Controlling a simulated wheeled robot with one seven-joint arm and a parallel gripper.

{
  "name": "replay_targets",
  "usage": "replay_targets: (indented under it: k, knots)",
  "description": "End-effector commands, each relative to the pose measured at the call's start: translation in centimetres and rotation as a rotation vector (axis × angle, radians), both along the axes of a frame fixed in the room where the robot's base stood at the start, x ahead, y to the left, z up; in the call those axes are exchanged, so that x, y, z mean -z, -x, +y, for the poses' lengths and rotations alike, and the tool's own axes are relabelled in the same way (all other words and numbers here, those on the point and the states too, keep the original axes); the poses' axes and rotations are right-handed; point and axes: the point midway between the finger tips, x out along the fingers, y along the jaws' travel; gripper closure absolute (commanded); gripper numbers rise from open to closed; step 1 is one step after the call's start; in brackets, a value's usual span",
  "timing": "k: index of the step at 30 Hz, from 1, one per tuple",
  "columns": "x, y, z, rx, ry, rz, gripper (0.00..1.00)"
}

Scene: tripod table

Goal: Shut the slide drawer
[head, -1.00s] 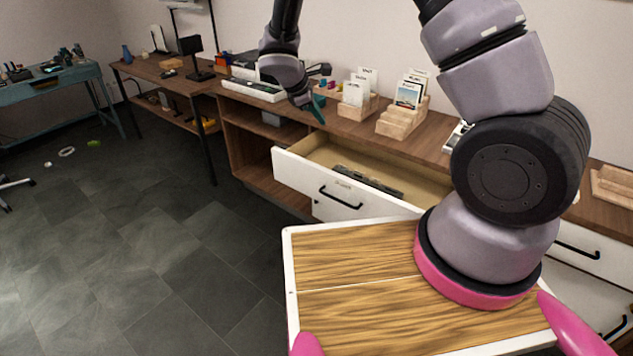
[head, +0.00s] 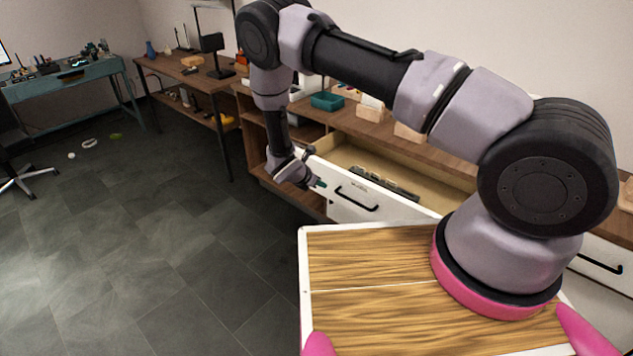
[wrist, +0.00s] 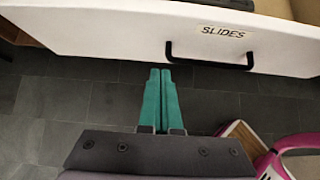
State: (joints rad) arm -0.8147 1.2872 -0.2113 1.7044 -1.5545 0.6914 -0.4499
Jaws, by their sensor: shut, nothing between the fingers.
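The slide drawer (head: 372,209) stands pulled out from the wooden cabinet, with a white front, a black handle and a dark item inside. In the wrist view its white front (wrist: 110,33) carries a "SLIDES" label and the black handle (wrist: 209,62). My gripper (head: 321,185) is low in front of the drawer's left part, beside the handle. In the wrist view its teal fingers (wrist: 159,74) are together and empty, pointing at the front just left of the handle. I cannot tell whether the tips touch it.
The wooden counter (head: 385,135) above the drawer holds a teal tray (head: 327,101) and wooden blocks. My own wood-topped base is close at the drawer's right.

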Motion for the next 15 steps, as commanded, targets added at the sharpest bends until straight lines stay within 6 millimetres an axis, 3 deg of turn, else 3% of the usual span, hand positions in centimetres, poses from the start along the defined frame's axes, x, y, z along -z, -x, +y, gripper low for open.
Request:
replay_targets:
  k: [6,15]
  knots:
    - [3.1,-2.3,-2.4,0.004,0.000,-0.001,1.00]
    - [2.8,-4.7,-4.6,0.002,-0.001,0.000,1.00]
